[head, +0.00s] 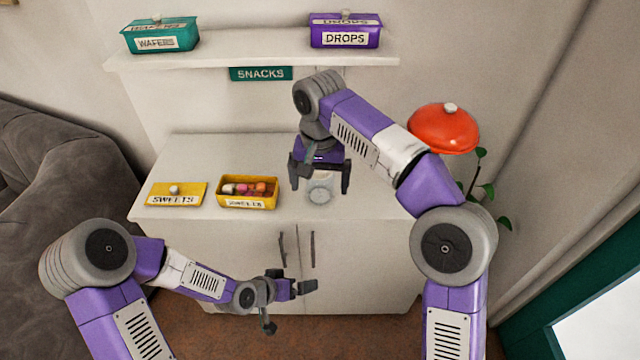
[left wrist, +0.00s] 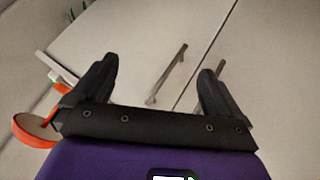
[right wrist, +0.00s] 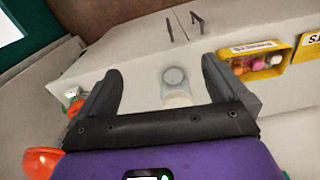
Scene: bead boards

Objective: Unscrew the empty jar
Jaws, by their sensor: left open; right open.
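A pale, see-through jar (head: 320,188) stands on the white cabinet top, right of the yellow boxes. Its round end also shows in the right wrist view (right wrist: 174,77). No contents can be made out in it. My right gripper (head: 319,178) is open over the jar, which appears between its fingers; I see no clear contact. My right gripper hides part of the jar in the head view. My left gripper (head: 289,307) is open and empty, low in front of the cabinet doors, well away from the jar.
A yellow box (head: 247,205) of sweets and a yellow lid (head: 177,200) lie on the cabinet (head: 210,150), left of the jar. A teal box (head: 160,38) and a purple box (head: 345,32) stand on the shelf above. A red dome (head: 440,130) and plant are at right.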

